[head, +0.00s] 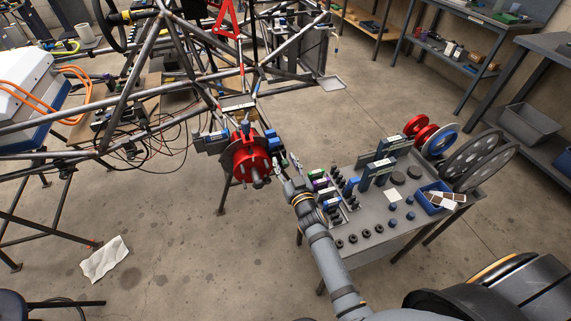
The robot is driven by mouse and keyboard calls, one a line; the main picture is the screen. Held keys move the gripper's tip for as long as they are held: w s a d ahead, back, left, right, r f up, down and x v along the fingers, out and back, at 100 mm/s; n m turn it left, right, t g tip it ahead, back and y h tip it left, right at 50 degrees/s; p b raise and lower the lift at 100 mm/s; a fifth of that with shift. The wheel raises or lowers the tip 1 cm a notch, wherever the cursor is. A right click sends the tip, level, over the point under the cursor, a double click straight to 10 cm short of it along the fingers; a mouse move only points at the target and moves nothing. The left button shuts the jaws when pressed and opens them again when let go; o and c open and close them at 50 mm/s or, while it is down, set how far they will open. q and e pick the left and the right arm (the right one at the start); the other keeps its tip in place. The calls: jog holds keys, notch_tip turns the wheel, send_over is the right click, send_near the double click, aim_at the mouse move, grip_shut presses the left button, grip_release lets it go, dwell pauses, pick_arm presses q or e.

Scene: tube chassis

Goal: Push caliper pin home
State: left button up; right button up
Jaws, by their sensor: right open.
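The red round hub part (246,158) with a dark centre and studs is mounted at the front corner of the tube chassis (128,72). Small blue and grey parts (271,141) sit at its right edge; they may be the caliper. I cannot make out the caliper pin at this size. My right gripper (287,163) is open, just to the right of the hub and apart from it as far as I can tell. Nothing shows between its fingers. My left gripper is not in view.
A grey parts table (385,222) stands right of my right arm, holding small blocks, dark discs, a blue bin (432,205) and large wheels (468,160). A white cloth (104,260) lies on the floor. The floor in front of the chassis is mostly clear.

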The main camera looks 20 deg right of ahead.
aim_at(284, 161)
grip_shut()
dwell(0.3)
jog(key=shift+w, duration=1.55)
grip_release()
jog(key=shift+s, duration=0.1)
